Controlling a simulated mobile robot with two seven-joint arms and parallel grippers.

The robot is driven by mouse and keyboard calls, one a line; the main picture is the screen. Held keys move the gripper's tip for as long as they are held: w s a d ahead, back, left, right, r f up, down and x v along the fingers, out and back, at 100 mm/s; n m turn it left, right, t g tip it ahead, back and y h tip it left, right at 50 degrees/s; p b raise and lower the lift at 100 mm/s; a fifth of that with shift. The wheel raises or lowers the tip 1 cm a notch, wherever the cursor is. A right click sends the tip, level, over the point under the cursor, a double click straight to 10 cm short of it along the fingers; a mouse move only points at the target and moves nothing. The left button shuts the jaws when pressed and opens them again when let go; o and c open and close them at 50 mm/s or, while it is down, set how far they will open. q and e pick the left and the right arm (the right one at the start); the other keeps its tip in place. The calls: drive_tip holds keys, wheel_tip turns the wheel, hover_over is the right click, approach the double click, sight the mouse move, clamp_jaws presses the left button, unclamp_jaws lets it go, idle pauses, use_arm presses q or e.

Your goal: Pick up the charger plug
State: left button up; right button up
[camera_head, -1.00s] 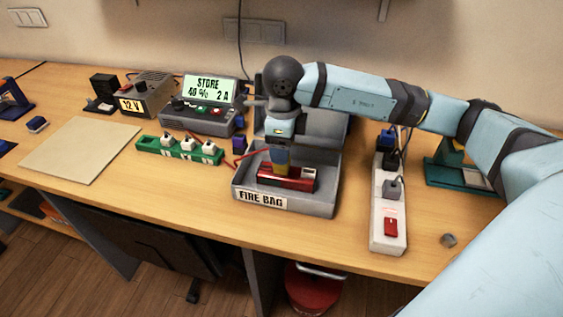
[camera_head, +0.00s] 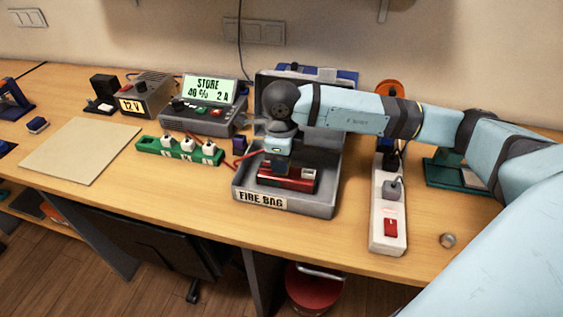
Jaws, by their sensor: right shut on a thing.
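A power strip (camera_head: 387,237) stands on the right of the table with a grey plug (camera_head: 393,190) in it and a dark plug (camera_head: 389,160) behind. I cannot tell for sure which plug is the charger plug; a dark blue connector (camera_head: 239,145) also stands left of the tray. My right gripper (camera_head: 276,170) is down in the grey FIRE BAG tray (camera_head: 314,208), shut on the red battery pack (camera_head: 290,180). Its fingertips are small and partly hidden. My left gripper is out of view.
A green strip (camera_head: 151,146) with several white plugs, a charger (camera_head: 190,124) reading STORE and a 12 V supply (camera_head: 152,93) stand at the left. A beige mat (camera_head: 83,152) is empty. A small metal piece (camera_head: 448,240) lies right of the power strip.

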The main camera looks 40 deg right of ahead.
drive_tip(key=shift+r, duration=0.1)
wheel_tip(320, 180, up, 20)
idle(0.5)
